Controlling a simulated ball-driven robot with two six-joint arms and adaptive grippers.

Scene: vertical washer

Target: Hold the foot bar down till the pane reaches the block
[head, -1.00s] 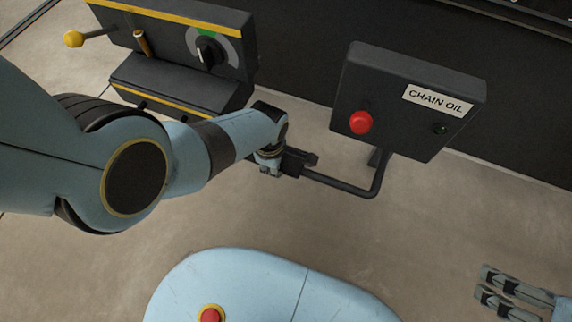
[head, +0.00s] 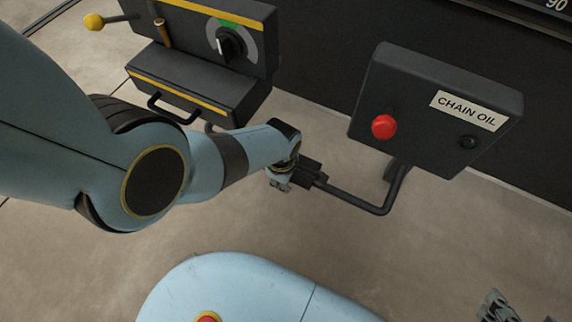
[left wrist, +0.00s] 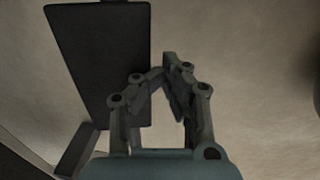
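The dark foot bar (head: 352,200) runs low below the CHAIN OIL box, bends, and rises towards the box's underside. Its left part is hidden by my left arm. My left gripper (head: 304,174) is at the visible left end of the bar, pointing down over the floor. In the left wrist view the fingertips of this gripper (left wrist: 168,68) come together, and I see no bar between them; whether it touches the bar I cannot tell. My right gripper (head: 508,309) shows only partly at the bottom right edge, away from the bar. I see neither pane nor block.
The CHAIN OIL box (head: 440,105) carries a red button (head: 383,127) and a dark lamp (head: 468,142). A yellow-striped control box (head: 205,75) with a knob (head: 230,43), a yellow-ended lever (head: 94,22) and a low handle (head: 172,115) stands at upper left.

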